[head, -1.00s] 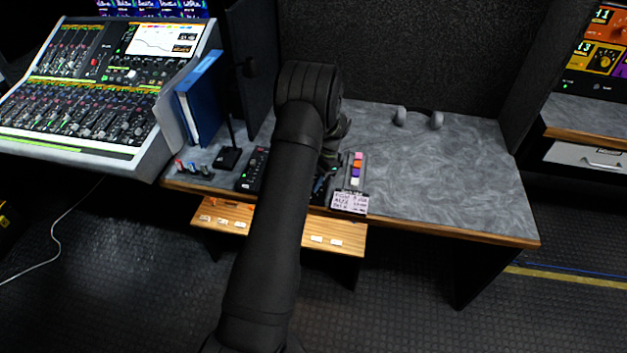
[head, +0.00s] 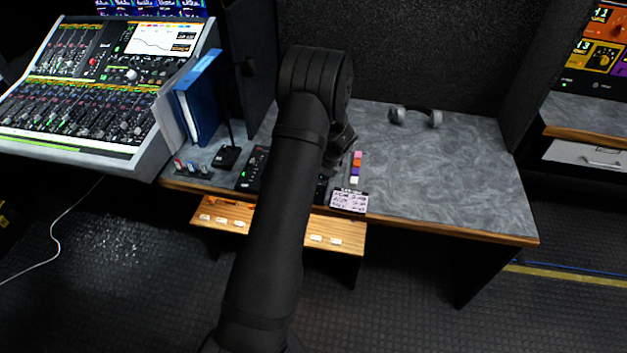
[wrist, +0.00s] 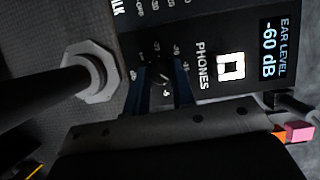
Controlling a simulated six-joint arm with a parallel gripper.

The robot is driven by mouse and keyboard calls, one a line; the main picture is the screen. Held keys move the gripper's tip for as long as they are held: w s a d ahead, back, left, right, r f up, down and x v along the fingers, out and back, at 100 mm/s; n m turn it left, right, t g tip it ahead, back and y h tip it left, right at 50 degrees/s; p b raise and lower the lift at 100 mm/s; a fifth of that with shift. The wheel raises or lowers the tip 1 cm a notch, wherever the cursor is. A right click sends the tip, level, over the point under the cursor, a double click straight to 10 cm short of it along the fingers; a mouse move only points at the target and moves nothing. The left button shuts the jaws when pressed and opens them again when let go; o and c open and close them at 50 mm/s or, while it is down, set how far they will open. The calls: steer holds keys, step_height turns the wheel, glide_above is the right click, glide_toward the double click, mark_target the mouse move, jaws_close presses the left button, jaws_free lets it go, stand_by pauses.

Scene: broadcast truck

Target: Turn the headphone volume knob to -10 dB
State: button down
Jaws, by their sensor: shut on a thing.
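In the wrist view my gripper (wrist: 161,78) has its two bluish fingers on either side of the dark headphone knob (wrist: 160,72) and is shut on it. The knob is mostly hidden between the fingers; a ring of scale numbers shows around it. The display (wrist: 279,48) reads EAR LEVEL -60 dB. In the head view the black control panel (head: 253,168) lies on the desk, partly behind my arm. My gripper's fingers are hidden there.
Headphones (head: 416,117) lie farther back. A blue binder (head: 199,105) stands left. The desk's right side is clear.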

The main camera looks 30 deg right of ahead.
steer(key=shift+m, duration=0.3)
steer(key=c, duration=1.2)
jaws_free()
steer(key=shift+c, duration=0.2)
steer(key=v, duration=1.7)
steer(key=shift+a+r, duration=0.15)
steer(key=shift+r, duration=0.1)
